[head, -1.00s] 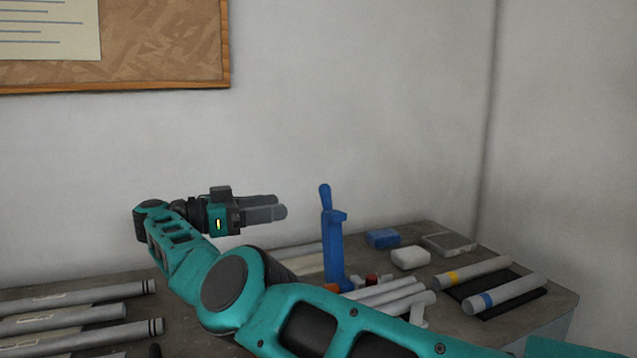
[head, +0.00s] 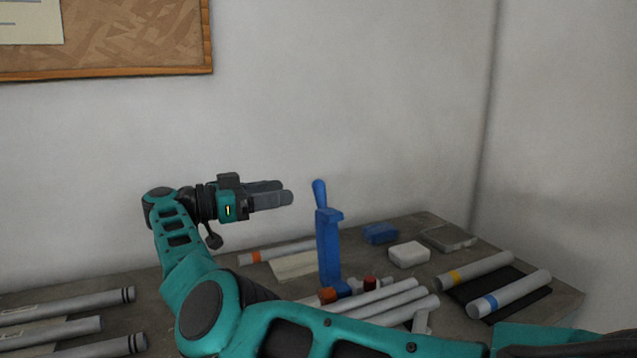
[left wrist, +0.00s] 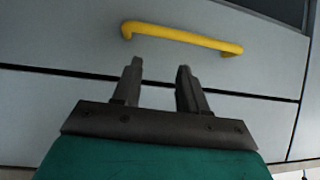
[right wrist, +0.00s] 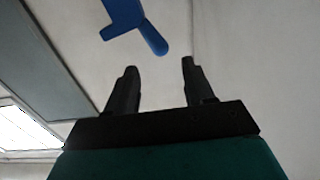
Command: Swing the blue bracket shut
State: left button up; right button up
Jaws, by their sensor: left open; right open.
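The blue bracket (head: 328,247) stands upright on the bench, its handle pointing up. Its upper part also shows at the top of the right wrist view (right wrist: 126,17), beyond the fingertips. My right gripper (head: 288,192) is open and empty, held to the left of the bracket's upper end and apart from it; its fingers also show in the right wrist view (right wrist: 158,68). My left gripper (left wrist: 160,66) is open and empty in the left wrist view, facing a grey drawer front with a yellow handle (left wrist: 182,38). The left gripper is not in the head view.
Several grey tubes (head: 385,300) lie right of the bracket's foot. A blue block (head: 380,233), a white block (head: 408,254) and a grey tray (head: 449,238) sit behind. Two banded tubes lie on a black mat (head: 522,302) at right. More tubes (head: 70,328) lie at left.

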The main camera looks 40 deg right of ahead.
aim_at(319, 183)
jog(key=p+x, duration=0.1)
jog(key=x, duration=0.8)
jog(key=shift+d, duration=0.25)
jog(key=shift+c, duration=0.5)
grip_shut()
